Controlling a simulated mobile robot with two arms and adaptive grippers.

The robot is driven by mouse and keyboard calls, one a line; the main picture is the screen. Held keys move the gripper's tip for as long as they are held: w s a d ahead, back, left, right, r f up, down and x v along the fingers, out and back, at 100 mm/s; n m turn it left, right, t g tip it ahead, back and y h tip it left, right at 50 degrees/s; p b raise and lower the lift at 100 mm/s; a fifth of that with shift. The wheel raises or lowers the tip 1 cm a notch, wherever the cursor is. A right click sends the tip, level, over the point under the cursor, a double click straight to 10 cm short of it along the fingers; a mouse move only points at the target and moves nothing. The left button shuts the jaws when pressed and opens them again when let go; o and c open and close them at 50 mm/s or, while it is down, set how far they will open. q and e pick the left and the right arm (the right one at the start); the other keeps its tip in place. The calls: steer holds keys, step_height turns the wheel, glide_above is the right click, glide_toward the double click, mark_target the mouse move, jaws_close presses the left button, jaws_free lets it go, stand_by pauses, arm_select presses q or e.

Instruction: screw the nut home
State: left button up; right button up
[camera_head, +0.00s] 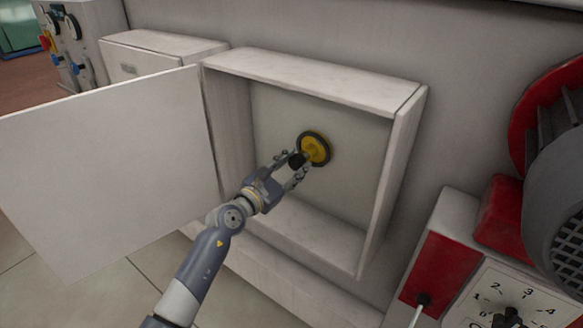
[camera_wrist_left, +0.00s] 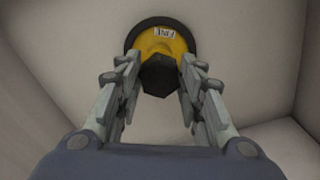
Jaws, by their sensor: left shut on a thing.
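A yellow wheel with a black rim (camera_head: 318,146) is mounted on the back wall inside the open cabinet. A dark nut (camera_head: 296,160) is at the front of its hub. My left gripper (camera_head: 297,168) reaches into the cabinet and is shut on the nut. The left wrist view shows the dark six-sided nut (camera_wrist_left: 158,78) between the two fingers, in front of the yellow hub (camera_wrist_left: 165,42), which bears a small white label. The nut covers the hub's middle, so I cannot see how closely it sits there. My right gripper is not in view.
The cabinet (camera_head: 315,68) has its door (camera_head: 105,165) swung wide open to the left. The cabinet's side walls and floor surround my left gripper. A red and white control panel with a dial (camera_head: 510,318) and a grey motor (camera_head: 560,200) stand at the right.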

arm_select(q)
steer(key=shift+b+x, duration=0.45)
steer(key=shift+x, duration=0.55)
steer(key=o, duration=1.2)
steer(key=shift+c, duration=0.2)
steer(key=v, duration=1.2)
